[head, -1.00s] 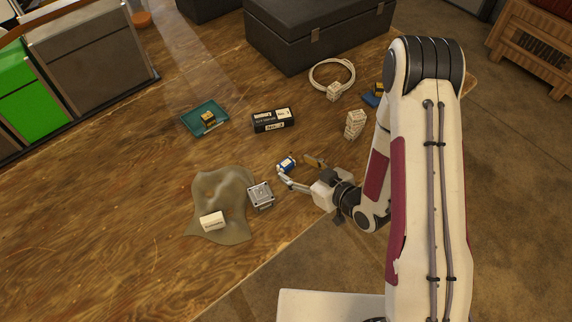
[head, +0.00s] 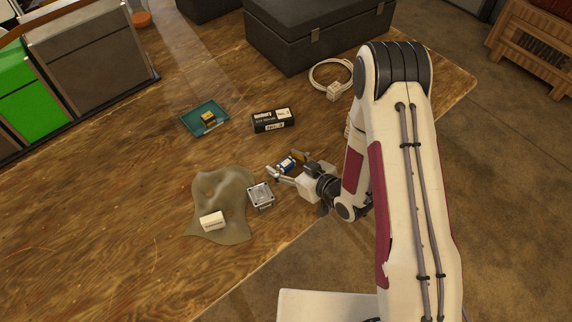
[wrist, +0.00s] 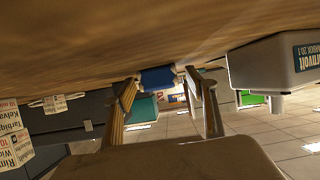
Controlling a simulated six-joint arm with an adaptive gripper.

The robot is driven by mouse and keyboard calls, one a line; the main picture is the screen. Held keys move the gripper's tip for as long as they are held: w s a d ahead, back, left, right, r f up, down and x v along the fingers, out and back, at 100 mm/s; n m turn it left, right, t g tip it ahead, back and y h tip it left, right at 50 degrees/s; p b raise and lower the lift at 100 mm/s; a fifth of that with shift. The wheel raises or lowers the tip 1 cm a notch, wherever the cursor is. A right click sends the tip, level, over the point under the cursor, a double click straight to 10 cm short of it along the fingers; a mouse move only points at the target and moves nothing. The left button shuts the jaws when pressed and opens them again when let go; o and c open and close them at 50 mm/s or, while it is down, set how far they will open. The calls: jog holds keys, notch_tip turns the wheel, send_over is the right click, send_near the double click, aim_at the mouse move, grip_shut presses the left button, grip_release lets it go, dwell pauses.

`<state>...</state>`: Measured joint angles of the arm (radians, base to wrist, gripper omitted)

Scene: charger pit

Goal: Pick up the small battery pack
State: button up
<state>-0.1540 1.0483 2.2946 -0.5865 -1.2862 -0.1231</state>
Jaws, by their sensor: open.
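A small blue and white pack (head: 287,164), which looks like the battery pack, lies on the wooden table right of the grey metal box. My gripper (head: 284,166) is open and low over the table, its fingers on either side of the pack. In the wrist view, the pack's blue face (wrist: 158,77) shows at the fingertips, between the two fingers of my gripper (wrist: 163,82). I cannot tell whether either finger touches it.
The grey metal box (head: 260,195) stands close to my left finger, beside a crumpled cloth (head: 232,187) bearing a white block (head: 212,221).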

aim_at(286, 163)
jog(key=shift+c, duration=0.4)
jog(key=c, duration=1.2)
jog(key=shift+r, duration=0.15)
jog(key=shift+r, duration=4.85)
